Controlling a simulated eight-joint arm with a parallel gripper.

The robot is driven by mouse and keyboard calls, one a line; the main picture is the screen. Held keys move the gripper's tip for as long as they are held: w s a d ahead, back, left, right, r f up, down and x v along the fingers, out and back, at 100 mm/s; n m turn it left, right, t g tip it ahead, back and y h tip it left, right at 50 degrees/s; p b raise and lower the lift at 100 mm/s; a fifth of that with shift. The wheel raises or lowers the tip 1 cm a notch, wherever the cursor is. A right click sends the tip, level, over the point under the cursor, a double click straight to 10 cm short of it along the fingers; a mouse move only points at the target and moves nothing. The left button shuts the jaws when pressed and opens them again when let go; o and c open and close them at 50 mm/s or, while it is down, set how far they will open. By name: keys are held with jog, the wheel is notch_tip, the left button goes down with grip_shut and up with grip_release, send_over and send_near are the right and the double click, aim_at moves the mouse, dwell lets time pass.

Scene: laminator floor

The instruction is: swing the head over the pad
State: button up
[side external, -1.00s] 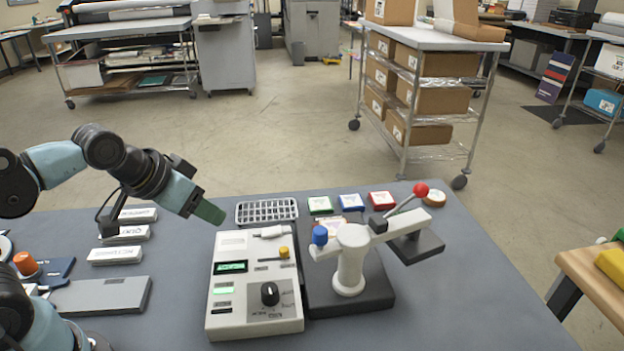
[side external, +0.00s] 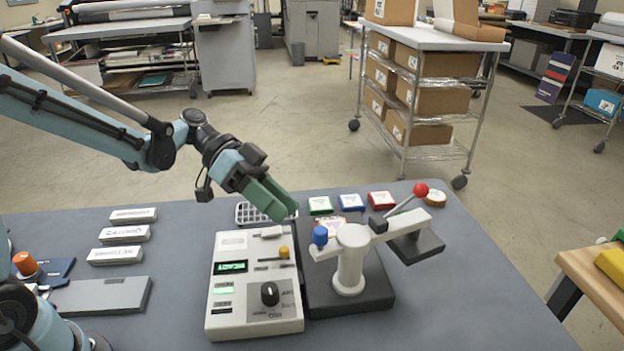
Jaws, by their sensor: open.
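A white swing arm (side external: 352,236) sits on a white post (side external: 350,272) on a dark base (side external: 375,293). A blue knob (side external: 320,236) is at its left end. A lever with a red ball (side external: 421,190) rises from a black block (side external: 378,224) near its right end. A dark square plate (side external: 425,246) lies under the right end. A small printed patch (side external: 331,225) shows on the base behind the blue knob; I cannot tell which of these is the pad. My gripper (side external: 286,212) is open, with green fingers, above the tray and left of the blue knob, apart from it.
A white control box (side external: 228,318) with a black dial stands left of the base. A slotted tray (side external: 244,214) lies behind it, partly hidden by my gripper. Green, blue and red blocks (side external: 381,200) line the back edge. White labelled bars (side external: 115,256) lie left. The front right table is clear.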

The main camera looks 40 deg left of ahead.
aim_at(315, 229)
jog(key=d+m+g+h, duration=0.1)
jog(key=d+m, duration=0.2)
jog(key=d+m+g+h, duration=0.1)
jog(key=d+m+h, duration=0.1)
jog(key=d+m, duration=0.1)
jog(key=s+d+m+g+h, duration=0.1)
jog(key=d+m+h, duration=0.1)
jog(key=d, duration=0.1)
jog(key=shift+s+d+f+m+g, duration=0.1)
jog(key=shift+d+f+m+g, duration=0.1)
jog(key=shift+m+g, duration=0.15)
dwell(0.4)
grip_shut()
